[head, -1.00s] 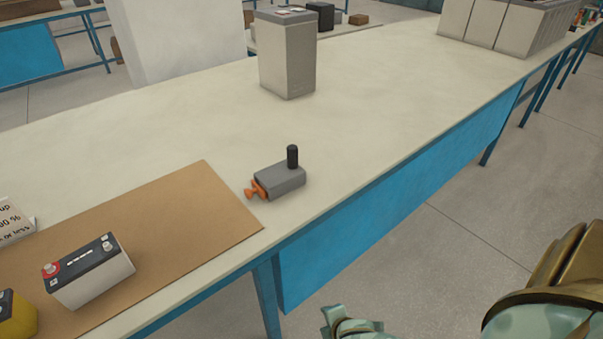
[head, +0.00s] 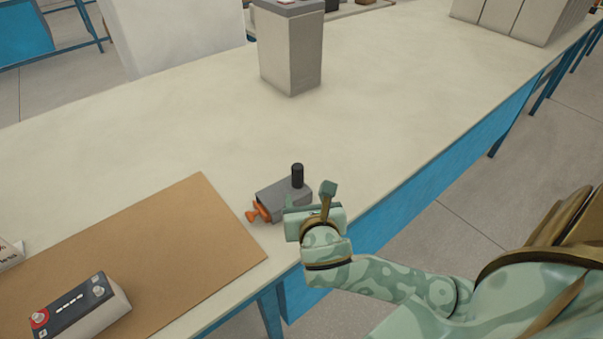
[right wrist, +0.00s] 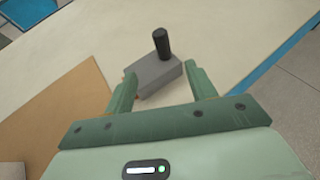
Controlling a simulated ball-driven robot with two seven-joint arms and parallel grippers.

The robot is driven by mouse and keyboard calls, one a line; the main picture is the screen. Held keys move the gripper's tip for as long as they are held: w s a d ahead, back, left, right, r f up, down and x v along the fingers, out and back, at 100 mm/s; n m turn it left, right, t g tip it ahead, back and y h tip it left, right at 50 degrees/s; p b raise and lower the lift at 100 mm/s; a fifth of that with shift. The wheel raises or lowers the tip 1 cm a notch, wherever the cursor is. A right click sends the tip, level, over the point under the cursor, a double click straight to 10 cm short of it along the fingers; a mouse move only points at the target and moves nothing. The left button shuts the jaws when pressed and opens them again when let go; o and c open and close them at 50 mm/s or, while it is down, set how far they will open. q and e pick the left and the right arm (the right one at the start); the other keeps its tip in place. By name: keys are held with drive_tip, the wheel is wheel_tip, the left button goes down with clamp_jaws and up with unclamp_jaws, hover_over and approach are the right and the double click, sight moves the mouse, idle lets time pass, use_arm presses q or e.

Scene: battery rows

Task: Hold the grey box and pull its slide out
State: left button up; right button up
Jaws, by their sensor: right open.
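The grey box (head: 278,194) lies on the pale bench near its front edge, with a black upright knob (head: 297,175) on its top. Its orange slide (head: 259,213) sticks out at the box's left end. My right gripper (head: 309,201) is at the box's near right side and hides part of it. In the right wrist view the right gripper (right wrist: 158,88) is open, and the grey box (right wrist: 157,72) shows just ahead of and partly between the fingers. My left gripper is not in view.
A brown mat (head: 140,235) lies left of the box, with a white battery with a dark top (head: 85,314) on it. A tall grey battery (head: 291,50) stands behind the box. The bench between them is clear.

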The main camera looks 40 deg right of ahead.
drive_tip(key=b, duration=0.2)
approach(298, 173)
drive_tip(key=w, duration=0.1)
drive_tip(key=b+x, duration=0.1)
drive_tip(key=x, duration=0.2)
drive_tip(key=b+x, duration=0.1)
drive_tip(key=x, duration=0.3)
drive_tip(key=b+x, duration=0.2)
drive_tip(key=x, duration=0.1)
drive_tip(key=shift+d+f, duration=0.35)
drive_tip(key=shift+w+d, duration=0.15)
drive_tip(key=shift+w, duration=0.15)
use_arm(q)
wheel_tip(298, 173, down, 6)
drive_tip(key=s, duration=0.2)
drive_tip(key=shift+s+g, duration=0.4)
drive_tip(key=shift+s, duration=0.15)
use_arm(e)
drive_tip(key=shift+c, duration=0.4)
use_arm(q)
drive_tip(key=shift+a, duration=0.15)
use_arm(e)
clamp_jaws()
